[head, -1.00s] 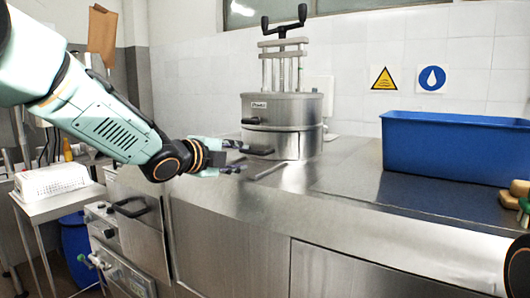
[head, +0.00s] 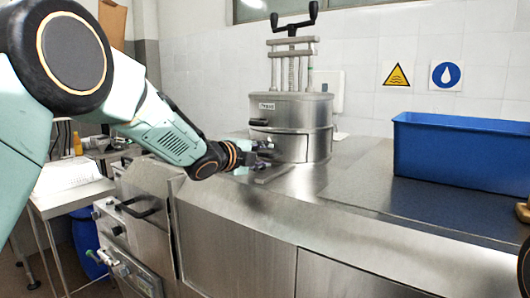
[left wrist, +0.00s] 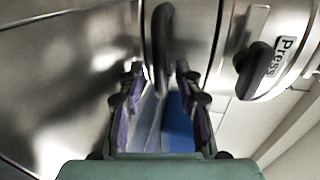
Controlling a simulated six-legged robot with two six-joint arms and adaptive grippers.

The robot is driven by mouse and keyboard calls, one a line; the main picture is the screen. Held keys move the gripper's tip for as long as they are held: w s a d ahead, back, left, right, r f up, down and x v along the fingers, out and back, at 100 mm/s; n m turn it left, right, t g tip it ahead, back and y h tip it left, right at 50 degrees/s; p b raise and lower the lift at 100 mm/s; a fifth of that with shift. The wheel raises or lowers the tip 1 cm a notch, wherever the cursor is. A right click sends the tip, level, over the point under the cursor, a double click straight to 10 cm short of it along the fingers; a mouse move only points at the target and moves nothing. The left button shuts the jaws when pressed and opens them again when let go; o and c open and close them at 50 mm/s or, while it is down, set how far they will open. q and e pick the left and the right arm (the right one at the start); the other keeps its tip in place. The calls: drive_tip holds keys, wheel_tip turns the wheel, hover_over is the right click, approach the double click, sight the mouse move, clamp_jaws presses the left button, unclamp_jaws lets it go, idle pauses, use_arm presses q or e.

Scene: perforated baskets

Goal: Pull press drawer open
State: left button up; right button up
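The press (head: 305,128) is a round steel vessel with a screw and black crank on top, standing on the steel counter. Its label and black upper handle (head: 259,122) face my left arm. The handle and label also show in the left wrist view (left wrist: 258,70). Below, the drawer's dark curved handle (left wrist: 162,45) lies between the fingertips of my left gripper (left wrist: 161,88), which is open around it. In the head view my left gripper (head: 264,157) is at the lower front of the press and mostly hides that handle. The drawer looks closed.
A blue bin (head: 455,150) stands on the counter to the right of the press. A white basket (head: 68,177) sits on a small stand at the left. The steel counter (head: 345,175) is clear between press and bin.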

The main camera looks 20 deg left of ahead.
use_arm(q)
drive_tip(key=shift+w+d, duration=0.25)
drive_tip(key=shift+d, duration=0.15)
drive_tip(key=shift+a, duration=0.3)
drive_tip(key=shift+c, duration=0.8)
clamp_jaws()
